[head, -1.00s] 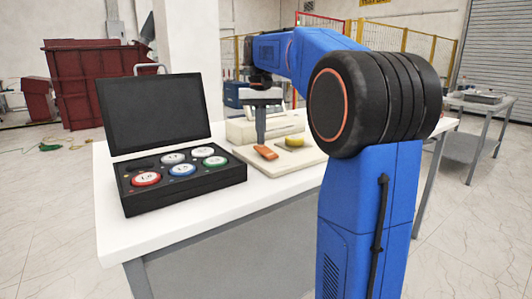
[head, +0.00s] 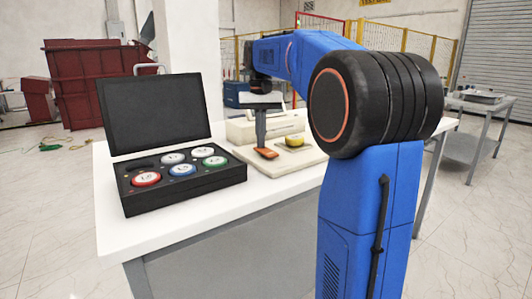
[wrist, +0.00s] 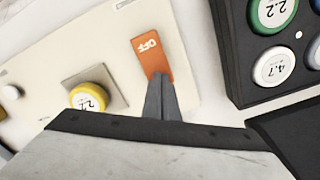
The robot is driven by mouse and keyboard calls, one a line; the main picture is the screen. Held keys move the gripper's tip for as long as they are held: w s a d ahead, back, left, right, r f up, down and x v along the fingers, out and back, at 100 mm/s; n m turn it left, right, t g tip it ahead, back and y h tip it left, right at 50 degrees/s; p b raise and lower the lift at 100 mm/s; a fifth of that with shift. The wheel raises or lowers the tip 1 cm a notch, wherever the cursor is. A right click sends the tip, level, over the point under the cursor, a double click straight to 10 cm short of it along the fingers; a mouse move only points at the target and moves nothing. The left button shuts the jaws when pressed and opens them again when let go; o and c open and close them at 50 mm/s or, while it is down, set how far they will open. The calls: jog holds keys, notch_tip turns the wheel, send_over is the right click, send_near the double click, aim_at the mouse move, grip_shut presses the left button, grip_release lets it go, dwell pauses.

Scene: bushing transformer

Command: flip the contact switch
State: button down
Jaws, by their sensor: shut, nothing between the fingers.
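The contact switch is an orange lever (wrist: 150,52) marked OFF, on a cream panel (wrist: 118,25). It also shows in the head view as an orange piece (head: 265,153) on the board. My gripper (wrist: 162,78) is shut and empty, its fingertips at the end of the lever nearest the wrist. They overlap that end in the wrist view; I cannot tell whether they touch it. In the head view my gripper (head: 261,143) points down just behind the lever.
A yellow-rimmed round piece (wrist: 90,97) sits on a square plate beside the lever. A black open case (head: 182,188) with several coloured, numbered discs stands to the left on the white table (head: 120,232). Bare tabletop lies between the case and the panel.

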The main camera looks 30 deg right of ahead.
jog(key=shift+f, duration=0.15)
notch_tip(320, 180, up, 7)
dwell(1.1)
jog(key=shift+s, duration=0.1)
dwell(0.4)
